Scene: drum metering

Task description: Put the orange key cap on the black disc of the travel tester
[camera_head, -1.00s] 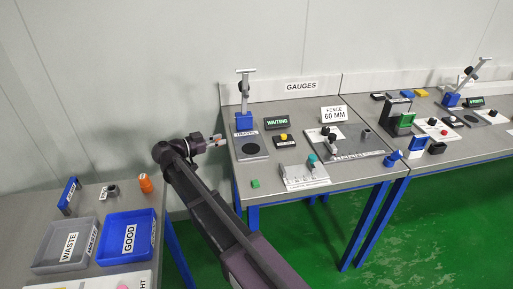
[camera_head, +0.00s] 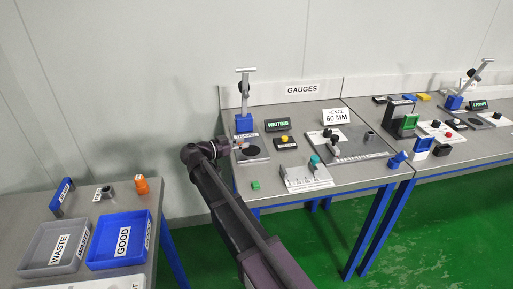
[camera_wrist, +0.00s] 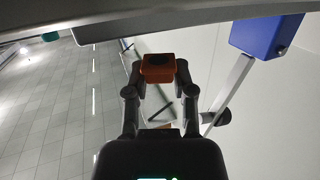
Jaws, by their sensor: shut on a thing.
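My gripper (camera_wrist: 158,72) is shut on the orange key cap (camera_wrist: 158,62), which sits between the two fingertips in the wrist view. In the head view my gripper (camera_head: 236,144) is at the left edge of the gauges table, beside the travel tester. The tester has a grey base plate, a blue block (camera_head: 244,124) and an upright post with a bar on top. Its black disc (camera_head: 254,151) lies just right of my gripper, partly hidden by it. The blue block also shows at the upper right of the wrist view (camera_wrist: 262,36). The gap between cap and disc cannot be told.
A WAITING display (camera_head: 278,125) and a yellow button box (camera_head: 285,143) stand right of the tester. A small green block (camera_head: 255,185) lies in front. WASTE (camera_head: 52,270) and GOOD (camera_head: 98,259) trays are on the left table.

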